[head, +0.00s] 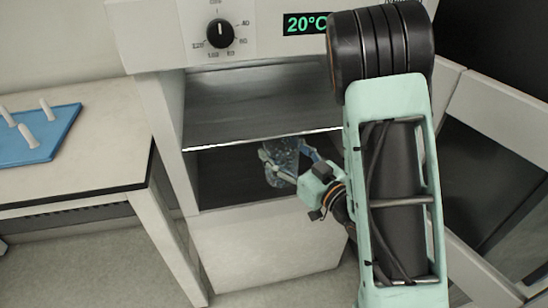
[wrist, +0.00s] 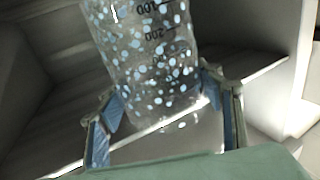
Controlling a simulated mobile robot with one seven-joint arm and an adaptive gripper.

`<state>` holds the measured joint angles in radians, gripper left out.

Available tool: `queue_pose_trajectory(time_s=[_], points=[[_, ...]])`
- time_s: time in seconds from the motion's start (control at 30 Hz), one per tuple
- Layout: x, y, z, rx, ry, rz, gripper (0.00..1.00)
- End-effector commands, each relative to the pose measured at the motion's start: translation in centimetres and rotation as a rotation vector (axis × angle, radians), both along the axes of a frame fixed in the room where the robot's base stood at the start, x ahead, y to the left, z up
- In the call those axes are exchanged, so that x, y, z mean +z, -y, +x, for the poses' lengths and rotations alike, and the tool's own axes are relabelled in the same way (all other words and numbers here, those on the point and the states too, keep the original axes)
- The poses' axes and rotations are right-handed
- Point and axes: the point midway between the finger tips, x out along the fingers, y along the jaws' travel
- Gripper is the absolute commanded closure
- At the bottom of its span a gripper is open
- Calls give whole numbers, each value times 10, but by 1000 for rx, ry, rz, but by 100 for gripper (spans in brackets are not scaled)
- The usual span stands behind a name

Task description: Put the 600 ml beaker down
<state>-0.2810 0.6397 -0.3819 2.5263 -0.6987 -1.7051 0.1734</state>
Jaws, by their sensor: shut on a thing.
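The 600 ml beaker (head: 283,152) is clear, with pale blue spots and dark volume marks. It is inside the open lower chamber of the oven (head: 220,175), below the bright shelf edge. My gripper (head: 284,162) is shut around the beaker from the front right. In the wrist view, the beaker (wrist: 152,55) stands between the two blue-padded fingers of my gripper (wrist: 163,98), and its far end is cut off by the frame. I cannot tell whether its base touches the chamber floor.
A metal shelf (head: 265,105) spans the chamber above the beaker. The opened door (head: 490,125) is at the right. A bench (head: 75,165) at the left carries a blue pegged rack (head: 40,140). A dial and a 20°C display are above. The chamber floor left of the beaker looks clear.

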Motion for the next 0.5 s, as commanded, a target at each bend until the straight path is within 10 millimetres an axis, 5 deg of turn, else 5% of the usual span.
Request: queue_pose_trajectory(time_s=[0.23,0.5], points=[[-3,0,5,-8,5,8,69],[1,-19,66,-5,4,5,69]])
